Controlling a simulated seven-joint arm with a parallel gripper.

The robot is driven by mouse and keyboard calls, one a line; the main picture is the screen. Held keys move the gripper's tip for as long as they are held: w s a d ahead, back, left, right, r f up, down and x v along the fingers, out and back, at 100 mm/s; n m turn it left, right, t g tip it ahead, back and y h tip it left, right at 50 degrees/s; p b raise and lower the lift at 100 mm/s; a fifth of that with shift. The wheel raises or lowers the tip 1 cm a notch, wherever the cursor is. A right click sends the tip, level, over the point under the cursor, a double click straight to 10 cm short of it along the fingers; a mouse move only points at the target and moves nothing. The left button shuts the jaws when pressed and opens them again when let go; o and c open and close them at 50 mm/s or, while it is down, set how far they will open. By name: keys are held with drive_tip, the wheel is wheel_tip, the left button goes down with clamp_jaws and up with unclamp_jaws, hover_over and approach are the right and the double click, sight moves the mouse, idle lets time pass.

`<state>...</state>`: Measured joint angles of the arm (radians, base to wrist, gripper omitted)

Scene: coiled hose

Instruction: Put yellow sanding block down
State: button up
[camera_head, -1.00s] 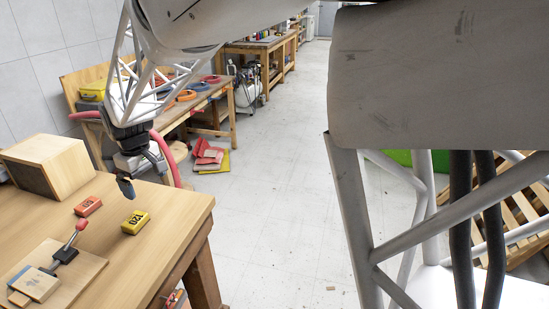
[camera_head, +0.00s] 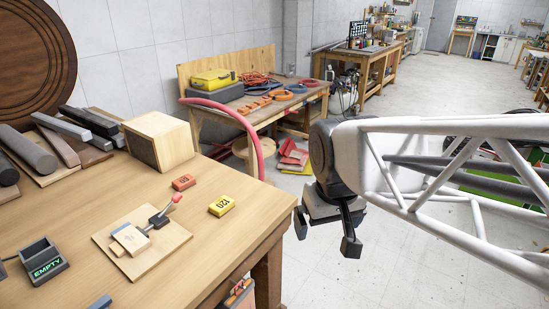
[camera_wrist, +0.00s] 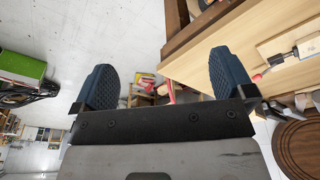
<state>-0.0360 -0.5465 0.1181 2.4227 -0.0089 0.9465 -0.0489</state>
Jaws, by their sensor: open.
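The yellow sanding block (camera_head: 222,205), marked 120, lies flat on the wooden workbench (camera_head: 200,250) near its right edge in the head view. My gripper (camera_head: 325,235) is open and empty, out past the bench's right edge over the floor, apart from the block. In the wrist view my gripper (camera_wrist: 160,85) shows two blue ridged pads spread wide with nothing between them. The block is not clearly visible in the wrist view.
A red block (camera_head: 184,182) lies left of the yellow one. A toggle clamp on a wooden board (camera_head: 120,240), a wooden box (camera_head: 160,140) and a tray marked EMPTY (camera_head: 42,262) are also on the bench.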

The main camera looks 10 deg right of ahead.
drive_tip(key=s+d+f+m, duration=0.1)
drive_tip(key=s, duration=0.4)
drive_tip(key=shift+s+d+f, duration=0.25)
drive_tip(key=shift+s+f, duration=0.05)
drive_tip(key=shift+s, duration=0.05)
drive_tip(key=shift+c, duration=0.5)
idle(0.5)
drive_tip(key=shift+c, duration=1.1)
drive_tip(key=shift+w, duration=0.1)
